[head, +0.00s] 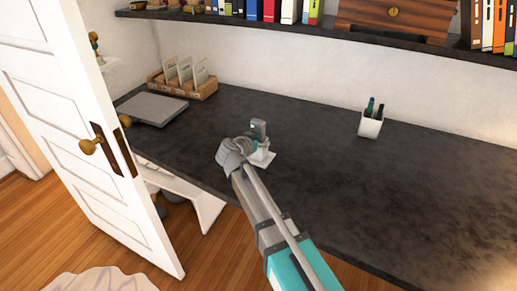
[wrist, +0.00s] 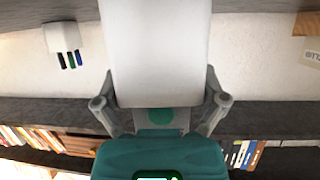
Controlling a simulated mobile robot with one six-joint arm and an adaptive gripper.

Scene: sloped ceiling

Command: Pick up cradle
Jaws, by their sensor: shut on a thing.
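The cradle looks like a small white piece (head: 263,158) at my gripper (head: 259,146), over the dark desk in the head view. In the wrist view it is a large plain white block (wrist: 158,55) filling the upper middle. The grey fingers of my gripper (wrist: 160,106) stand on both sides of it and are shut on it. Their tips are partly hidden by the block. I cannot tell whether the cradle touches the desk (head: 310,190).
A white pen cup (head: 370,125) stands to the right on the desk. A grey closed laptop (head: 152,108) and a wooden box with cards (head: 183,82) are at the left. A shelf (head: 290,29) with books runs above. An open white door (head: 85,120) stands left. The desk's right part is clear.

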